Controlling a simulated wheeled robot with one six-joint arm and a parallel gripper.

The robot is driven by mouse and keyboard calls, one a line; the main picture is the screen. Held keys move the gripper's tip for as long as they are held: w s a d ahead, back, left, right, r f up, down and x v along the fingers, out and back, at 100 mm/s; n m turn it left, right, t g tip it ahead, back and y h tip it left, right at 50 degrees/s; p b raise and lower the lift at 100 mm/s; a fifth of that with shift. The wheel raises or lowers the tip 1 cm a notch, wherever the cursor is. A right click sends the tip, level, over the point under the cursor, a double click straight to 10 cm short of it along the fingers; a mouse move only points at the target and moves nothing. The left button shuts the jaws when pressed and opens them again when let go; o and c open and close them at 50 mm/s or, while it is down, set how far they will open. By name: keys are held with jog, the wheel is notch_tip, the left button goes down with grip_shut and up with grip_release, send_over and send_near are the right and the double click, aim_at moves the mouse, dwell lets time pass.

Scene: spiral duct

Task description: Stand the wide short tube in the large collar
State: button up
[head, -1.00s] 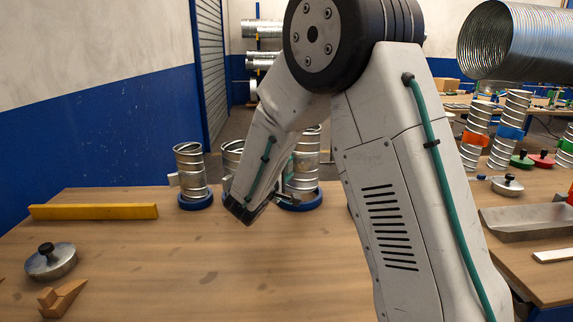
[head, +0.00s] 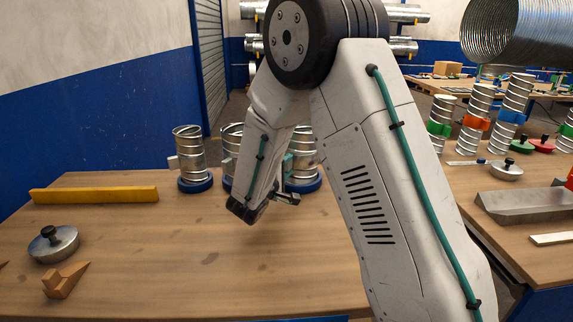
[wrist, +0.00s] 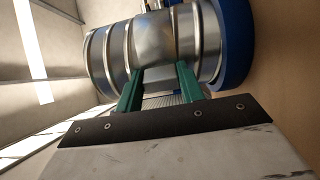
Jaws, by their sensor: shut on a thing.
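The wide short tube (head: 304,155), silver and ribbed, stands upright at the right end of a row at the back of the table. Its lower end sits in the large blue collar (head: 306,187). In the wrist view the tube (wrist: 112,62) lies sideways in the picture, with the blue collar (wrist: 236,45) around its base at the right. My gripper (wrist: 158,72) is shut at the tube's side, its green fingers on a pale grip piece. In the head view my arm hides most of my gripper (head: 287,168) and the tube's left side.
Another tube (head: 188,147) stands in its blue collar at the left, and a middle tube (head: 231,142) is partly hidden by my arm. A yellow bar (head: 95,194), a lidded metal disc (head: 53,243) and a wooden wedge (head: 66,279) lie at the left.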

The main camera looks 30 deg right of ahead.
dwell(0.3)
jog(key=o, duration=1.3)
jog(key=shift+o, duration=0.2)
jog(key=shift+f, duration=0.1)
jog(key=v, duration=0.8)
